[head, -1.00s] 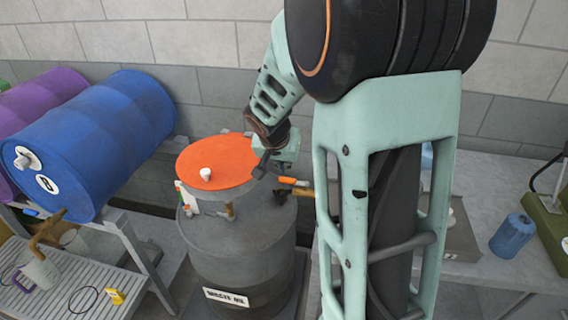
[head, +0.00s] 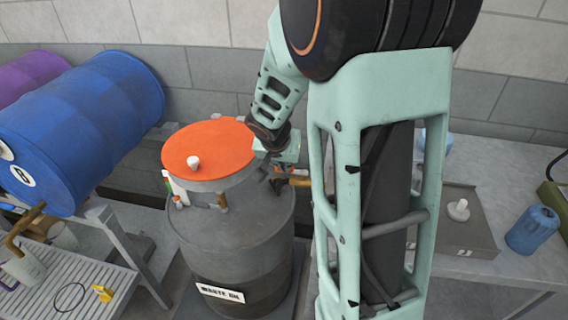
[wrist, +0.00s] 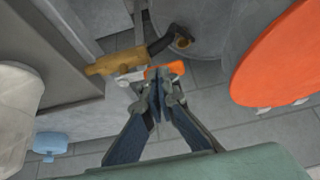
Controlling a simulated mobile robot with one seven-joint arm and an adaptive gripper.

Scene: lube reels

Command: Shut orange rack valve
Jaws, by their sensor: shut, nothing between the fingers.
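A brass valve (wrist: 118,62) with an orange lever (wrist: 163,70) shows in the wrist view. It also shows in the head view (head: 299,181), by the right side of the waste oil drum, with its lever mostly hidden by my gripper. My gripper (wrist: 162,98) is shut and empty, with its fingertips right at the orange lever. I cannot tell whether they touch it. In the head view my wrist reaches down beside the orange disc.
The dark waste oil drum (head: 240,245) carries an orange round top (head: 212,143) close to my wrist. A blue drum (head: 85,120) lies on a rack at the left. A grey bench (head: 500,285) with a blue bottle (head: 531,230) stands at the right.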

